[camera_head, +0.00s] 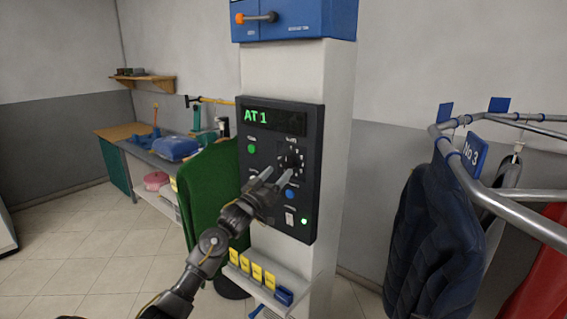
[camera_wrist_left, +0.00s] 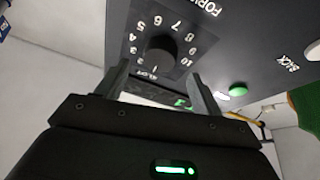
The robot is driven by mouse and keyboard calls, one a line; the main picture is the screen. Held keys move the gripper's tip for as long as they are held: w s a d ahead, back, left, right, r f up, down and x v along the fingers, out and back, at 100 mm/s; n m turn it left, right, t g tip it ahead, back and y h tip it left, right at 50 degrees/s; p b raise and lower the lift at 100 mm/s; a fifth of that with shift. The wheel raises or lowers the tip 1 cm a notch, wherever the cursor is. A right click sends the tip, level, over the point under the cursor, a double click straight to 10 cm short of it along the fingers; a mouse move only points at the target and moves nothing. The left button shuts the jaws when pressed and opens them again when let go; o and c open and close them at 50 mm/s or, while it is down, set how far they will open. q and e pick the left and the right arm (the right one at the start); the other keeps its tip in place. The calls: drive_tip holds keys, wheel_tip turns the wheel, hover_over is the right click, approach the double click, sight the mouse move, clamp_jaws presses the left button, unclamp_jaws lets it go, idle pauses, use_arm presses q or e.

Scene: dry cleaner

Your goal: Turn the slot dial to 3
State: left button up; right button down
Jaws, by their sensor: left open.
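The slot dial (camera_head: 291,161) is a dark round knob ringed by white numbers on the black control panel (camera_head: 311,190). In the left wrist view the dial (camera_wrist_left: 161,53) shows close up, with its number ring seen turned over. Its pointer is hard to make out. The panel's display (camera_head: 275,119) reads "AT 1" in green. My left gripper (camera_head: 277,175) is open just in front of and slightly below the dial. In the left wrist view the fingertips (camera_wrist_left: 158,74) stand apart on either side of the knob's line, short of it and seemingly not touching. My right gripper is not in view.
A green button (camera_head: 251,149), a blue button (camera_head: 290,194) and a white switch (camera_head: 290,216) share the panel. A ledge with yellow tags (camera_head: 257,271) juts out below. A rail with hanging garments (camera_head: 434,235) stands to the right.

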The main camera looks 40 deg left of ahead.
sight(286, 164)
use_arm(q)
drive_tip(key=p+x, duration=0.1)
drive_tip(key=x, duration=0.3)
drive_tip(key=shift+c, duration=0.2)
drive_tip(key=c, duration=0.9)
drive_tip(key=shift+c, duration=0.2)
drive_tip(key=shift+m, duration=0.3)
